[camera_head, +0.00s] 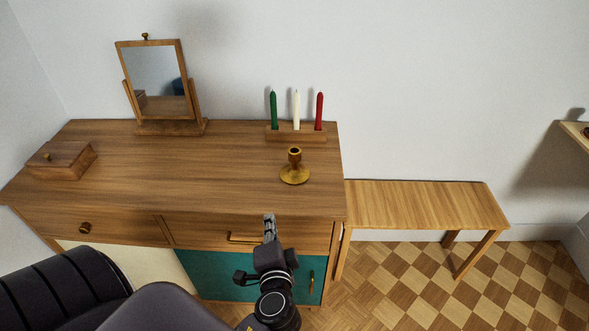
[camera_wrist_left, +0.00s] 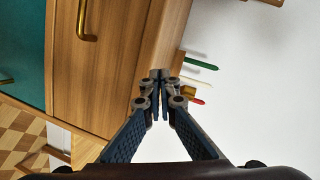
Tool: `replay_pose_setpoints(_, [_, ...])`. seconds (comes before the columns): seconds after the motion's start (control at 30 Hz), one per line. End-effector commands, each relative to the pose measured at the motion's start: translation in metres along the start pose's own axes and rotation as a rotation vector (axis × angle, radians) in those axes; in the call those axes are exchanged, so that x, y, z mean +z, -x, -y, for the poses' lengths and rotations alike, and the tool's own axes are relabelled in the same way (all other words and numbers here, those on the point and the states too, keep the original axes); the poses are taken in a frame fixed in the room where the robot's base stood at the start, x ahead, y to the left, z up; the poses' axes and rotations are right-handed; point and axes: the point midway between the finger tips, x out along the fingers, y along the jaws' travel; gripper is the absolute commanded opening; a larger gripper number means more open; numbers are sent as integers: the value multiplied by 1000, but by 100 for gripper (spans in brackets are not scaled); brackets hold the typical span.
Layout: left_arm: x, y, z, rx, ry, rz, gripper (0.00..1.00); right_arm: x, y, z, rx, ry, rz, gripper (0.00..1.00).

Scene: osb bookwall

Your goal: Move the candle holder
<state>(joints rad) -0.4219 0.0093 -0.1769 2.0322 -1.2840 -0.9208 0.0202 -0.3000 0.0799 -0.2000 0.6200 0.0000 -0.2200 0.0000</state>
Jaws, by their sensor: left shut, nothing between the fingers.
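The brass candle holder (camera_head: 294,170) stands upright on the right part of the dresser top (camera_head: 200,170), empty, with a round base. My left gripper (camera_head: 269,222) is at the dresser's front edge, nearer to me than the holder and apart from it. In the left wrist view, the left gripper (camera_wrist_left: 160,78) has its fingertips together with nothing between them. A small part of the brass holder (camera_wrist_left: 189,91) shows just past the fingers there, mostly hidden by them. My right gripper is not in view.
Behind the holder, a wooden block (camera_head: 290,134) holds green, white and red candles. A tilting mirror (camera_head: 158,80) and a wooden box (camera_head: 62,160) stand further left. A lower slatted bench (camera_head: 425,205) at right is bare. The dresser's middle is clear.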

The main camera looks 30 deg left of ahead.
Motion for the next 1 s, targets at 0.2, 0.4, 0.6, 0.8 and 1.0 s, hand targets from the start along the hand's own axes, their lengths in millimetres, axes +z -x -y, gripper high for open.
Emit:
replay_pose_setpoints(0.2, [-49, 2, 19, -173, -213, -137, 0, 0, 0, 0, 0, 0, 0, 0])
replay_pose_setpoints(0.4, [-68, 4, 23, -226, -290, -187, 0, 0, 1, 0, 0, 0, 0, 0])
replay_pose_setpoints(0.6, [-74, -17, 31, -230, -292, -188, 0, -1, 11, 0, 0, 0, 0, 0])
replay_pose_setpoints(0.8, [-84, -58, 40, -230, -293, -188, 0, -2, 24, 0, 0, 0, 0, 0])
replay_pose_setpoints(1.0, [-92, -97, 47, -229, -292, -187, 0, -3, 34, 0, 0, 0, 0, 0])
